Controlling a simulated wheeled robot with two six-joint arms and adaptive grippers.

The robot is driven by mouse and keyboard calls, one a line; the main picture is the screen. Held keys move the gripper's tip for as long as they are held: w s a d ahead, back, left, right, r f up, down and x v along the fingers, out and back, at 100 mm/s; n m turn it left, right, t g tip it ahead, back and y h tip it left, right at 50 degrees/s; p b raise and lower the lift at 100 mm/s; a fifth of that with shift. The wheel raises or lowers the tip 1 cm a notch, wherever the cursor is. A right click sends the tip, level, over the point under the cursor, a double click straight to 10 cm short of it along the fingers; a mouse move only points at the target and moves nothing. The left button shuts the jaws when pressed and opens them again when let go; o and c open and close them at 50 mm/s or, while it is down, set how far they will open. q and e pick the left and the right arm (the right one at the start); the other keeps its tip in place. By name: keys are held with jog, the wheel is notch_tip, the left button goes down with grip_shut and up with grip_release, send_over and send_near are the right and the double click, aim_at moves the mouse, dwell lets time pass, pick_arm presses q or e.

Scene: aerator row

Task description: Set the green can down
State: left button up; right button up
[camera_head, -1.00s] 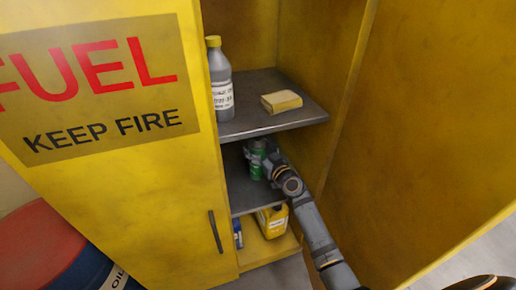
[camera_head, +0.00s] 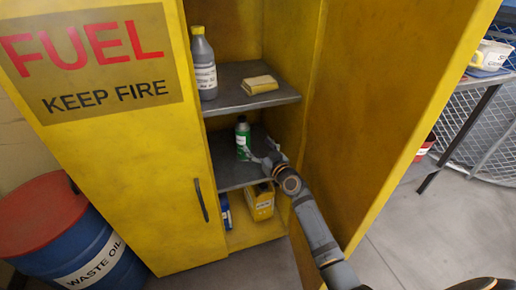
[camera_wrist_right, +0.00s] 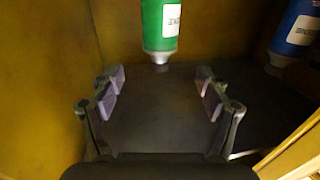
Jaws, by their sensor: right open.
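The green can (camera_head: 243,140) stands upright on the dark middle shelf (camera_head: 238,175) of the yellow cabinet. My right gripper (camera_head: 260,152) is open just to the right and front of the can, apart from it. In the right wrist view the can (camera_wrist_right: 160,25) shows beyond the open fingertips (camera_wrist_right: 160,82), with bare shelf between the fingers. The can's upper part is cut off in that view. My left gripper is not in view.
The upper shelf (camera_head: 260,103) holds a grey bottle (camera_head: 203,65) and a yellow block (camera_head: 259,84). A yellow container (camera_head: 261,203) and a blue one (camera_head: 225,211) stand below. A blue can (camera_wrist_right: 298,28) shows in the wrist view. Cabinet doors flank the opening.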

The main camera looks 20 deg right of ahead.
jog(key=shift+f, duration=0.15)
jog(key=s+a+f+n+g+y, duration=0.15)
jog(key=s+f+g, duration=0.25)
jog(key=s+f, duration=0.4)
jog(key=s+a+f+g, duration=0.3)
jog(key=s+f+g, duration=0.1)
jog(key=s+f, duration=0.45)
jog(key=s+d+f+m+g+h, duration=0.1)
jog(key=s+d+f+g, duration=0.1)
jog(key=s, duration=0.6)
jog(key=s+d+f+m+g+h, duration=0.1)
jog(key=s+d+f+g+h, duration=0.1)
jog(key=s, duration=0.6)
jog(key=s+d+f+m+g+h, duration=0.1)
jog(key=s+g, duration=0.3)
jog(key=s, duration=0.4)
jog(key=shift+d+f+h, duration=0.65)
jog(key=shift+d+f, duration=0.2)
jog(key=shift+d, duration=0.05)
jog(key=shift+s, duration=0.15)
